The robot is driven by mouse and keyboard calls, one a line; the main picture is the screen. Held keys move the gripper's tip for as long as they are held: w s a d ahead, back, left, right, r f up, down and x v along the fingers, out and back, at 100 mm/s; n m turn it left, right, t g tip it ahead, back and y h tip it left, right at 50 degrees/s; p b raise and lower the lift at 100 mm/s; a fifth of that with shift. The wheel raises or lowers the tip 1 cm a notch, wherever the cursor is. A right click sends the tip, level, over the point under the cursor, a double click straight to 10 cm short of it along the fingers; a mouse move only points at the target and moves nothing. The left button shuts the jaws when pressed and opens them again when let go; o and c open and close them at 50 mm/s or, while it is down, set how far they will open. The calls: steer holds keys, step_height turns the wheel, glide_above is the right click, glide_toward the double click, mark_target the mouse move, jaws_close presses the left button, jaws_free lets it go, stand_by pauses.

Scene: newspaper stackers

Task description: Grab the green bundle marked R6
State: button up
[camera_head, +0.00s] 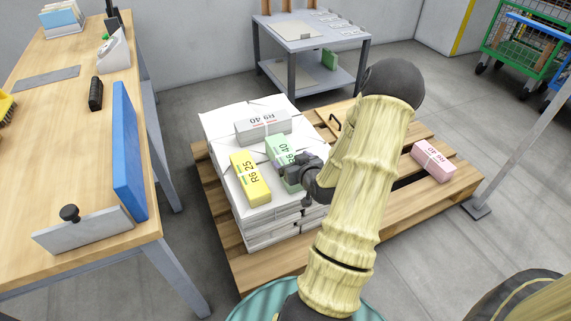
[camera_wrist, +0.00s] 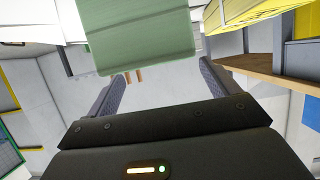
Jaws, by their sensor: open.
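The green bundle (camera_head: 279,150) marked R6 40 lies on top of the white paper stack (camera_head: 240,112) on the pallet. My gripper (camera_head: 300,168) is at the bundle's near right end, which it partly hides. In the wrist view the green bundle (camera_wrist: 138,36) fills the upper middle, just ahead of my open gripper (camera_wrist: 161,69), with nothing held between the fingers. Whether a finger touches it I cannot tell. A yellow bundle (camera_head: 250,177) marked R6 25 lies to its left, and also shows in the wrist view (camera_wrist: 255,11).
A grey bundle (camera_head: 263,127) marked R9 40 lies behind the green one. A pink bundle (camera_head: 432,161) sits on the right of the wooden pallet (camera_head: 228,238). A wooden workbench (camera_head: 60,130) stands left; a grey shelf table (camera_head: 312,35) stands behind.

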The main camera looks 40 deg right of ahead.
mark_target(285, 153)
steer(key=b+x, duration=0.1)
steer(key=x, duration=0.3)
steer(key=shift+s+b, duration=0.1)
steer(key=shift+b, duration=0.25)
steer(key=c, duration=1.8)
steer(key=shift+r, duration=0.15)
steer(key=shift+c, duration=0.3)
